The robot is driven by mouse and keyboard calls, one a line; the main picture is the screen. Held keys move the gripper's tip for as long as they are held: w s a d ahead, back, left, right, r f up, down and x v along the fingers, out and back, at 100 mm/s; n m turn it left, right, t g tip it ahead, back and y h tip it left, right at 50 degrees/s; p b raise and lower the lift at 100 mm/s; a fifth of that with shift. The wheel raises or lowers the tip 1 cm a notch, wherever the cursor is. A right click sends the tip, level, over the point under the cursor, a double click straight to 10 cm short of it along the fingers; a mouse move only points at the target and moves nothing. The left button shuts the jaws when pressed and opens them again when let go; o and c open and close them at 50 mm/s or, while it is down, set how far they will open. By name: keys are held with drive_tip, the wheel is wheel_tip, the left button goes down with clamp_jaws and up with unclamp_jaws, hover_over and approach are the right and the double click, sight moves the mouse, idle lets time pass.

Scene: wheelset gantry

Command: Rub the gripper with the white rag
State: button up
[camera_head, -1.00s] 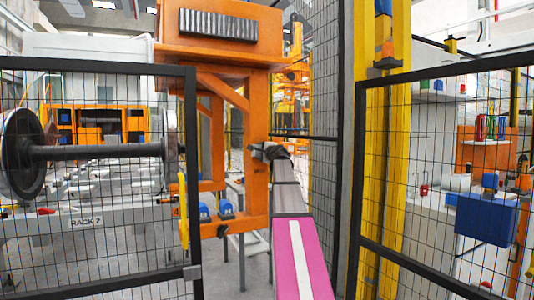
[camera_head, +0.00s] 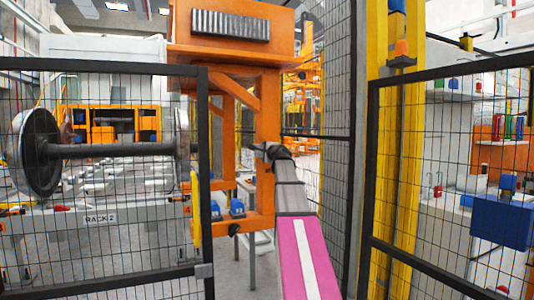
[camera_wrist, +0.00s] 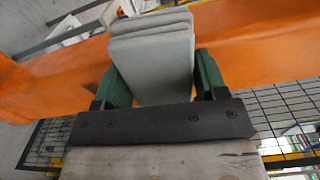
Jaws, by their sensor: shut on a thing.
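My gripper (camera_wrist: 158,66) has two green fingers and is shut on a folded pale grey-white rag (camera_wrist: 152,48). The layered rag sticks out past the fingertips in the wrist view. An orange beam (camera_wrist: 255,52) runs across behind it; I cannot tell whether the rag touches it. In the head view my pink and grey arm reaches forward, its dark end over the leg of the orange gantry (camera_head: 267,95). The fingers and rag cannot be made out there. I cannot tell which part of the gantry is its gripper.
Black mesh fence panels stand on the left (camera_head: 207,230) and right (camera_head: 420,262), with a gap where my arm passes. A wheelset (camera_head: 110,151) sits behind the left panel. A yellow column (camera_head: 410,170) stands right of my arm. A blue box (camera_head: 500,222) is at the right.

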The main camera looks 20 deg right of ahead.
drive_tip(key=s, duration=0.6)
idle(0.5)
drive_tip(key=shift+d, duration=0.1)
drive_tip(key=shift+s, duration=1.5)
drive_tip(key=shift+f, duration=0.1)
